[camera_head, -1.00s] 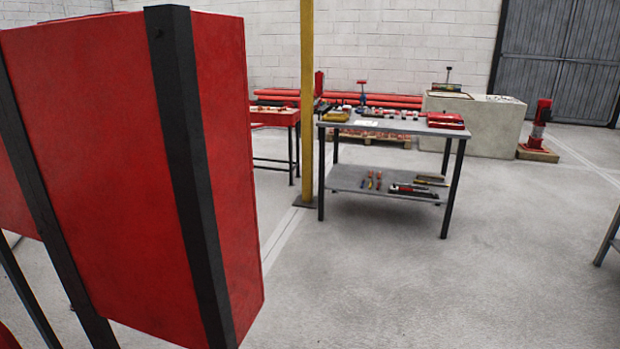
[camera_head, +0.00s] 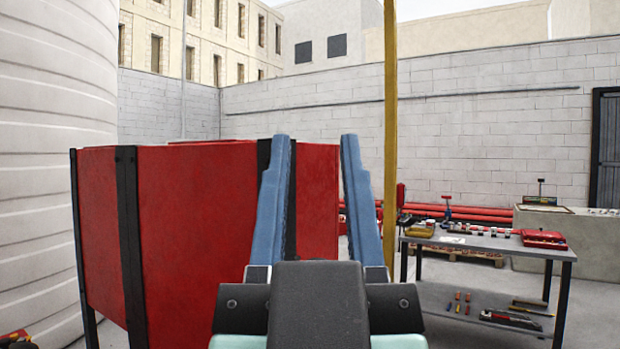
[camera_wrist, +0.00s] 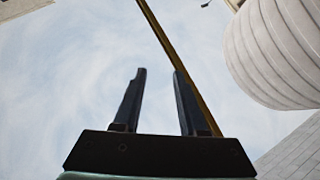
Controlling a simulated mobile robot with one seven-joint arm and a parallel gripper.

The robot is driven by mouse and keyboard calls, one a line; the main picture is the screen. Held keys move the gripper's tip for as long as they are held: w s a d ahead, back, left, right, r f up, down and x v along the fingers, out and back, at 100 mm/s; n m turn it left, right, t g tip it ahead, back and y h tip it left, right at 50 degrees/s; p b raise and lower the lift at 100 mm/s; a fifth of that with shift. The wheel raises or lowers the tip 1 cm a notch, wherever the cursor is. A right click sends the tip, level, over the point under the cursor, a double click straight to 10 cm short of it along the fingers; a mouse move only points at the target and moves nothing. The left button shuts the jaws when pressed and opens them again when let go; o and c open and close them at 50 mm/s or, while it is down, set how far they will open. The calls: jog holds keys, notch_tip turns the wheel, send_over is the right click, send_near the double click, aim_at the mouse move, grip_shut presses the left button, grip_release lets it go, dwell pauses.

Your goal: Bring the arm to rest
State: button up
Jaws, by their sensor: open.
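My gripper (camera_head: 316,145) stands in the lower middle of the head view with its two blue fingers pointing up. The fingers are apart and nothing is between them. In the wrist view my gripper (camera_wrist: 158,75) is also open and empty, set against the sky. In the head view it overlaps the right part of a large red box-like structure (camera_head: 195,225) with black corner posts. I cannot tell how far apart the gripper and that structure are.
A grey work table (camera_head: 480,243) with tools stands at the right. A yellow post (camera_head: 390,120) rises behind the gripper. A white ribbed tank (camera_head: 55,150) is at the left. A concrete block (camera_head: 575,235) stands behind the table. Some floor shows bare around the table.

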jog(key=shift+s+a+r+t, duration=0.2)
jog(key=shift+s+r+t, duration=0.1)
jog(key=shift+s+r, duration=0.3)
